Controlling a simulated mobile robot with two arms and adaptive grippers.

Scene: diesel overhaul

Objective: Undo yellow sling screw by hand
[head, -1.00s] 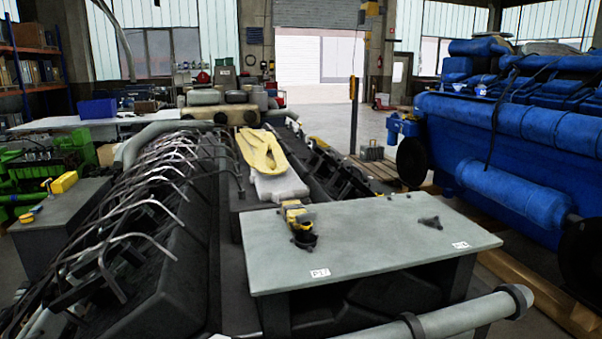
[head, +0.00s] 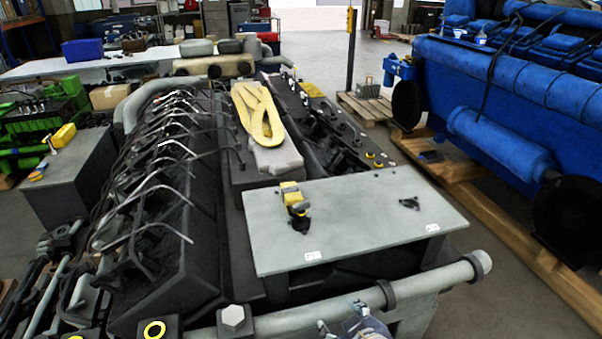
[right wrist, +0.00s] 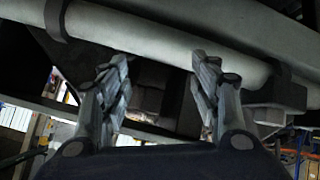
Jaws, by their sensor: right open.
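A yellow sling (head: 258,115) lies folded on a grey block on top of the dark engine. A yellow and black fitting (head: 294,201) stands on the grey plate (head: 370,224), near its left edge; I cannot tell whether it holds the sling's screw. My right gripper (head: 355,326) shows at the bottom edge of the head view, in front of the pale pipe and well short of the plate. In the right wrist view it (right wrist: 160,75) is open and empty, its fingers spread below the pipe (right wrist: 150,38). I cannot make out my left gripper.
The pale pipe (head: 430,284) crosses in front of the plate. Bent metal lines (head: 160,185) run along the engine's left side. A small black part (head: 409,203) lies on the plate. A blue engine (head: 520,95) stands at right on wooden beams, with bare floor before it.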

